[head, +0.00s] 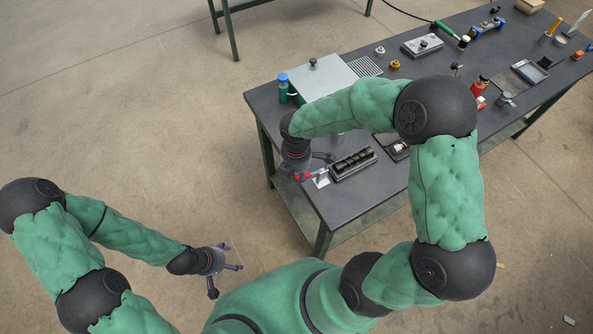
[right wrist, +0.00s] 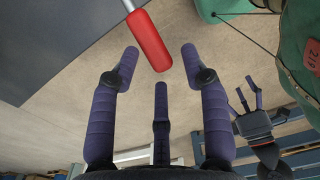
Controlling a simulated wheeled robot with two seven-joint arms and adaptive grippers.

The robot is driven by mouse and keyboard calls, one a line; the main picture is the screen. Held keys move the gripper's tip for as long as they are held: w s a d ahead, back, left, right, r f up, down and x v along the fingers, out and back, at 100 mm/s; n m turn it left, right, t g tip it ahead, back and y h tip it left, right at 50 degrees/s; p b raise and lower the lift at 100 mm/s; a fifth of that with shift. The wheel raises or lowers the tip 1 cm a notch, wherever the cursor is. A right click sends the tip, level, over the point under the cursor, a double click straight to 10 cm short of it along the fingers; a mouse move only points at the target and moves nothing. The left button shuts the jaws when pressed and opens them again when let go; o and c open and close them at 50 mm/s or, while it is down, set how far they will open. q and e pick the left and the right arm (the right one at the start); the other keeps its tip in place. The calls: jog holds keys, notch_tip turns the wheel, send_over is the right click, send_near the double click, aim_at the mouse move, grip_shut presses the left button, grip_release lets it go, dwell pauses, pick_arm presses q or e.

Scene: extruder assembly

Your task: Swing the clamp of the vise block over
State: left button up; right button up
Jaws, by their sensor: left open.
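The clamp shows as a red handle (right wrist: 150,40) on a pale metal bar in the right wrist view. The handle's end lies between the spread fingertips of my right gripper (right wrist: 160,58), with gaps on both sides. In the head view the red handle (head: 302,176) is at the table's near left corner, beside a small silver piece (head: 321,178) that looks like part of the vise block. My right gripper (head: 306,165) partly hides the block there. My left gripper (head: 226,268) is open and empty over the floor, left of the table.
A dark slotted rack (head: 353,164) stands just right of the clamp on the dark table (head: 350,200). A pale box (head: 318,78) and a blue-capped bottle (head: 283,86) stand behind. Other parts and tools lie farther right.

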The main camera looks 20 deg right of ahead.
jog(key=shift+s+d, duration=0.1)
jog(key=shift+s, duration=0.2)
notch_tip(320, 180, up, 3)
jog(key=shift+d+f+p, duration=0.1)
jog(key=shift+f+p, duration=0.05)
jog(key=shift+p, duration=1.05)
notch_tip(320, 180, up, 2)
jog(key=shift+w+r+p, duration=0.1)
jog(key=shift+w+p, duration=0.05)
jog(key=shift+p, duration=0.75)
jog(key=shift+r+p, duration=0.95)
jog(key=shift+r, duration=0.2)
jog(key=shift+w+r, duration=0.1)
jog(key=shift+r, duration=0.2)
notch_tip(320, 180, up, 11)
jog(key=shift+r, duration=0.15)
